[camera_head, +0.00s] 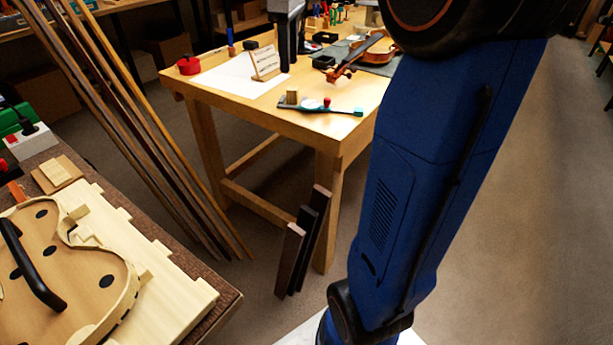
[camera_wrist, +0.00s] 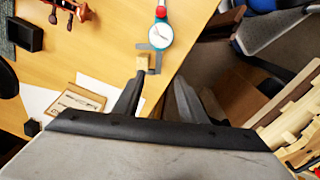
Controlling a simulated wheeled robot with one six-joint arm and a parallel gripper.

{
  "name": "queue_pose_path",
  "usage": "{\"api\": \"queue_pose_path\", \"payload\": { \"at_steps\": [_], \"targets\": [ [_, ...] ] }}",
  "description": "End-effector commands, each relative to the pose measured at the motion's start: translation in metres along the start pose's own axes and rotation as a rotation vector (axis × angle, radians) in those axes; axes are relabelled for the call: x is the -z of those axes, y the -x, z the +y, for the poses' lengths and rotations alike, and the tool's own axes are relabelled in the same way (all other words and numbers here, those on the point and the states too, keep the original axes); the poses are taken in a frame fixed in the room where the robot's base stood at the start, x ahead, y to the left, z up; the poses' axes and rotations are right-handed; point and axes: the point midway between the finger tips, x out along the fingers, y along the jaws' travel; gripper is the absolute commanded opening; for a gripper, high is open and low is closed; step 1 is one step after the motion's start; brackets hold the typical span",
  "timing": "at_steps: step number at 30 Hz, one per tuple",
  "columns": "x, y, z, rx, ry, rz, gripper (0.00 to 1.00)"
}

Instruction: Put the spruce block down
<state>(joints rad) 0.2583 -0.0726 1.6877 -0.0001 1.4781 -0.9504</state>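The spruce block (camera_head: 291,97) is a small pale wooden block on the far workbench (camera_head: 305,122). It sits at the left end of a teal-handled dial gauge (camera_head: 319,105), against or on its grey frame; I cannot tell which. In the wrist view the block (camera_wrist: 143,62) shows just beyond the left fingertip, with the gauge's white dial (camera_wrist: 160,36) above it. My gripper (camera_wrist: 160,82) has its two dark fingers spread, with nothing between them. The left fingertip overlaps the block's lower edge in the picture; contact cannot be told.
A wooden card (camera_head: 265,62) stands on a white sheet (camera_head: 231,76) beside a red pot (camera_head: 188,64). A violin (camera_head: 372,50) lies at the bench's right. Long wood strips (camera_head: 130,120) lean at left. A violin body form (camera_head: 60,270) lies on the nearer bench.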

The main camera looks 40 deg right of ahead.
Motion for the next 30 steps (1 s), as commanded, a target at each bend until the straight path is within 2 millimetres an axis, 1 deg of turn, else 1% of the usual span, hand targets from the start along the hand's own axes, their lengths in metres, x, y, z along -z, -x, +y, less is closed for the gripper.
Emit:
{"api": "queue_pose_path", "payload": {
  "at_steps": [1,3,8,9,11,14,18,20,24,27,30],
  "targets": [
    [-0.005,-0.002,-0.019,-0.015,-0.026,0.012,0.38],
    [-0.011,-0.006,-0.042,-0.033,-0.074,0.029,0.38],
    [-0.027,-0.023,-0.091,-0.070,-0.183,0.074,0.38],
    [-0.032,-0.028,-0.103,-0.077,-0.209,0.086,0.38],
    [-0.039,-0.035,-0.121,-0.088,-0.250,0.106,0.38],
    [-0.052,-0.051,-0.149,-0.104,-0.317,0.140,0.38],
    [-0.071,-0.076,-0.187,-0.118,-0.410,0.191,0.38],
    [-0.080,-0.088,-0.202,-0.122,-0.451,0.215,0.38],
    [-0.100,-0.118,-0.235,-0.126,-0.541,0.269,0.38],
    [-0.112,-0.139,-0.254,-0.125,-0.598,0.306,0.38],
    [-0.121,-0.155,-0.267,-0.121,-0.641,0.332,0.38]
  ]
}}
